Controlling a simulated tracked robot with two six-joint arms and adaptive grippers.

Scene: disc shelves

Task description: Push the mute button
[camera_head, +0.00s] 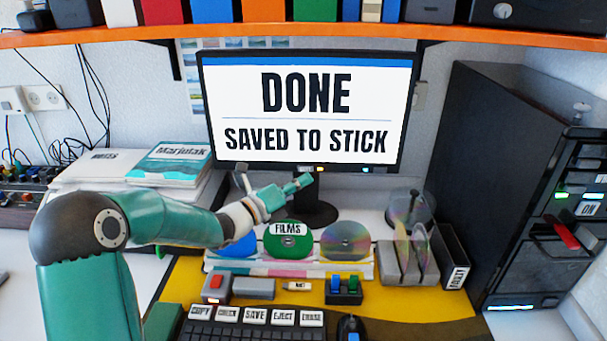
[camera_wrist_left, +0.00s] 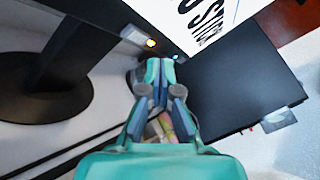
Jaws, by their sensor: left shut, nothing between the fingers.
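The monitor (camera_head: 307,110) shows "DONE, SAVED TO STICK". On its lower bezel are a small pale label (camera_head: 306,169), a yellow light (camera_head: 320,169) and a blue light (camera_head: 366,169). I cannot read the label, so I cannot tell which part is the mute button. My left gripper (camera_head: 308,180) is shut and empty, just below the bezel near the label and yellow light. In the left wrist view its closed fingertips (camera_wrist_left: 160,70) point toward the bezel, near the yellow light (camera_wrist_left: 151,43) and blue light (camera_wrist_left: 175,57). I cannot tell whether they touch. My right gripper is out of view.
Below the arm are several discs, including a green "FILMS" disc (camera_head: 288,241), and a keyboard (camera_head: 255,331) with labelled keys. A dark tower (camera_head: 480,170) stands at the right. An orange shelf (camera_head: 300,34) spans above the monitor. The monitor's stand (camera_head: 316,213) is close to the gripper.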

